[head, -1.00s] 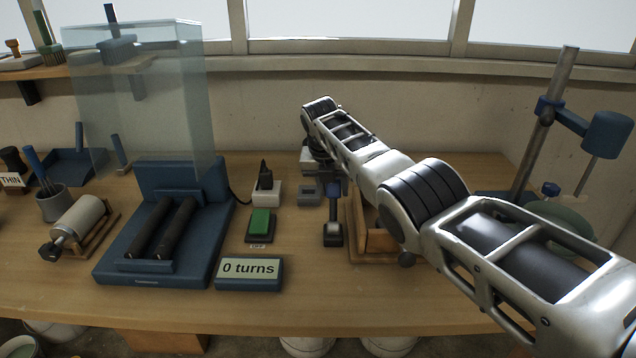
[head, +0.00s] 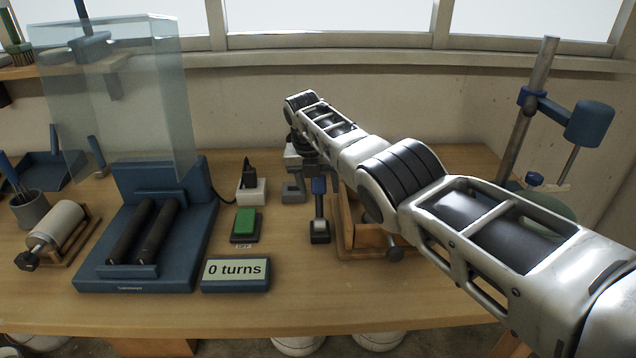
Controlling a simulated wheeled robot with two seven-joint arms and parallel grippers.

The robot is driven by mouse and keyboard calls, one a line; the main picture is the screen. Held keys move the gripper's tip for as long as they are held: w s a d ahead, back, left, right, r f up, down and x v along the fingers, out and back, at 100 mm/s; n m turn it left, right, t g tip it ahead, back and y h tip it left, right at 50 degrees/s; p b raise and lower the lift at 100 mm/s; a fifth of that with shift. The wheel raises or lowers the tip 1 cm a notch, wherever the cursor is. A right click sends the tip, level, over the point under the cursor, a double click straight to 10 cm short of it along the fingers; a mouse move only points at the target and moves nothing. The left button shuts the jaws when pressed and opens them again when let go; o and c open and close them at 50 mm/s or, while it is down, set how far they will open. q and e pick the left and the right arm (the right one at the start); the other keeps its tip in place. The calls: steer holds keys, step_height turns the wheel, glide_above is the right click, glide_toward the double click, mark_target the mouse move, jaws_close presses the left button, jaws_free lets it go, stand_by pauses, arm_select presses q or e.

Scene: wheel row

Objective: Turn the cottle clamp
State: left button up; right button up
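A wooden frame (head: 357,253) stands right of centre on the bench, largely hidden behind my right arm. My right gripper (head: 316,164) points down at the back of the bench, left of the frame and behind a blue-handled tool (head: 319,212). Its fingertips are mostly hidden, so I cannot see whether it is open or holds anything. My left gripper is out of view.
A blue roller machine (head: 192,262) with a clear guard stands at left. A display (head: 235,272) reads "0 turns", with a green switch (head: 246,221) behind it. A metal roller (head: 57,221) lies far left. A stand with a pole (head: 534,108) rises at right.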

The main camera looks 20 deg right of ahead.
steer(key=p+v, duration=0.1)
steer(key=v, duration=1.5)
steer(key=shift+p, duration=0.3)
steer(key=shift+d, duration=0.1)
